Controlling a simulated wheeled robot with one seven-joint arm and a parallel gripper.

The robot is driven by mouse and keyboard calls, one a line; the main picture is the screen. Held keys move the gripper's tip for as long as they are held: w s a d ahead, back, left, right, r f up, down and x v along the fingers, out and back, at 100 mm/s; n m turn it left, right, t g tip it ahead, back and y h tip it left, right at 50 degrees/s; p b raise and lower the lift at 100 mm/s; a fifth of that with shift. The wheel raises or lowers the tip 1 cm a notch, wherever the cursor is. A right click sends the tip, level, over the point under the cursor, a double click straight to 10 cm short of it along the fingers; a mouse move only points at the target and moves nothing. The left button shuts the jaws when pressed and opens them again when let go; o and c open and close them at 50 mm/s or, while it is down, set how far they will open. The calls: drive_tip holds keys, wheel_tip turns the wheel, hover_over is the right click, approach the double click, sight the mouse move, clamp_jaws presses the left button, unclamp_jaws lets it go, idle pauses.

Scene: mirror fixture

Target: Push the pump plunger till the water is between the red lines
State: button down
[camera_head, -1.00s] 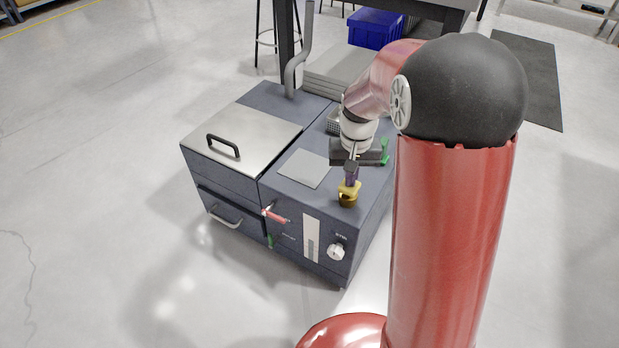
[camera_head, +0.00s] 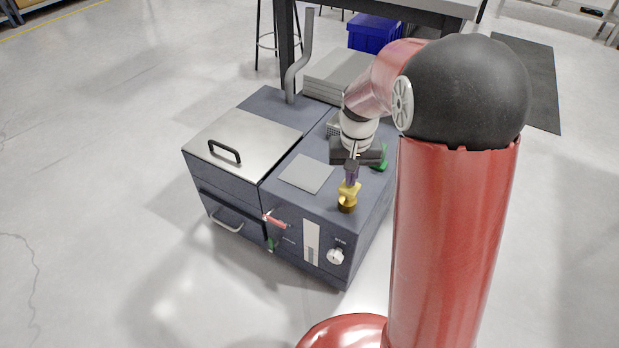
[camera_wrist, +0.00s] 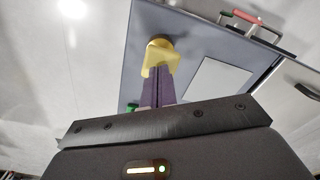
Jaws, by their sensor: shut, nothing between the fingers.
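The pump (camera_head: 347,206) stands on the front right of the dark cabinet's top, with a brass-coloured base and a yellow plunger head (camera_head: 349,190). The yellow head also shows in the wrist view (camera_wrist: 160,53). My gripper (camera_head: 350,180) points down at it, with its purple fingers shut together and nothing between them. The fingertips (camera_wrist: 158,76) are at the yellow head and seem to touch it. The white level gauge (camera_head: 311,236) is on the cabinet's front, with a greyer strip in its lower part. The red lines and exact water level are too small to tell.
A white knob (camera_head: 336,257) and a red-handled lever (camera_head: 275,221) are on the cabinet front. A grey plate (camera_head: 306,173) lies left of the pump. A steel lid (camera_head: 240,136) with a black handle covers the left side. Open floor surrounds the front.

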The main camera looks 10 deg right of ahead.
drive_tip(key=shift+r+p, duration=1.95)
drive_tip(key=shift+r, duration=0.85)
